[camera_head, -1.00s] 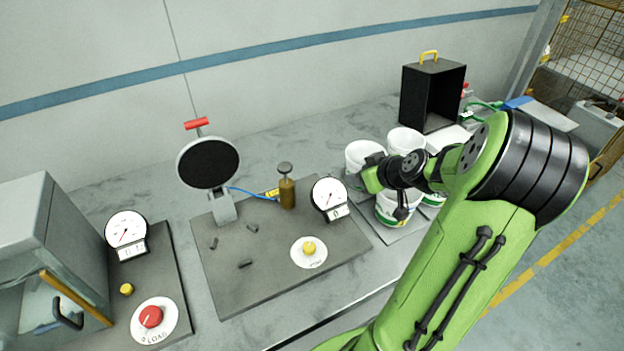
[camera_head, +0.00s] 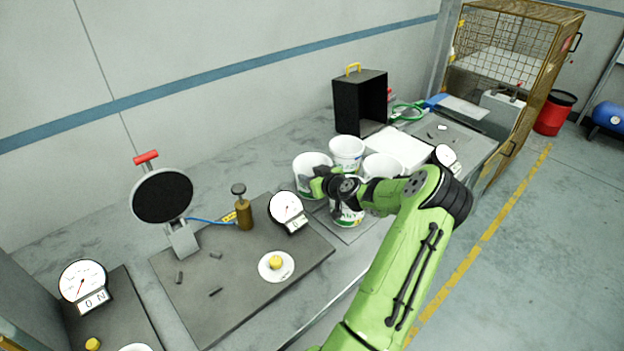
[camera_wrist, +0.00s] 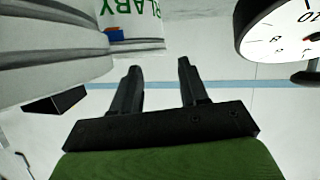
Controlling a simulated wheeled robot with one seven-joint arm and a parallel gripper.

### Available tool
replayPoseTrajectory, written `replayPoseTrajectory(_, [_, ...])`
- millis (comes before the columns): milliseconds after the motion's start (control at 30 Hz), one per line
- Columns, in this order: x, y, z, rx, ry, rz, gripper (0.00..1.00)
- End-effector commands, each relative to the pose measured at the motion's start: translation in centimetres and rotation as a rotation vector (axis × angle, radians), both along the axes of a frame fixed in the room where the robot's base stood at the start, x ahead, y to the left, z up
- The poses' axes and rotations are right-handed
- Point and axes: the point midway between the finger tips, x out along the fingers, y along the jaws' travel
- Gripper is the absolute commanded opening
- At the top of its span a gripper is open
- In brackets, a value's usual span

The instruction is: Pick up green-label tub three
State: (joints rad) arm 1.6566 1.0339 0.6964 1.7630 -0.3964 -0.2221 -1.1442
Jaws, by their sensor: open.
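White tubs stand in a cluster on the bench in the head view: a left tub (camera_head: 309,162), a back tub (camera_head: 346,148), a right tub (camera_head: 384,162) and a front tub (camera_head: 347,218) with some green on its label. Which is number three cannot be told. My gripper (camera_head: 308,187) is at the left tub's near side, and my wrist hides parts of the tubs. In the wrist view my gripper (camera_wrist: 158,72) is open with nothing between its fingers. A white tub (camera_wrist: 135,42) with upside-down green lettering is beside the fingers, at upper left.
A round dial (camera_head: 287,207) stands just left of the tubs; a dial (camera_wrist: 280,28) is close at right in the wrist view. A black box (camera_head: 358,105) stands behind the tubs. A dark board (camera_head: 235,285) with a yellow button lies left.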

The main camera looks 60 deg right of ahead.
Motion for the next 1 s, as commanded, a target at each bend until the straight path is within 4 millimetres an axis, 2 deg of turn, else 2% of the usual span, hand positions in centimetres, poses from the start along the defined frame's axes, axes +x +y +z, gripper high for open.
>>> replayPoseTrajectory(233, [4.0,-1.1,-1.5,0.003,-0.001,0.003,0.44])
replayPoseTrajectory(500, [4.4,-1.4,-1.9,0.001,0.002,0.001,0.44])
replayPoseTrajectory(800, [4.4,-1.4,-1.9,0.001,0.002,0.002,0.00])
replayPoseTrajectory(1000, [4.4,-1.4,-1.9,0.001,0.002,0.002,0.00])
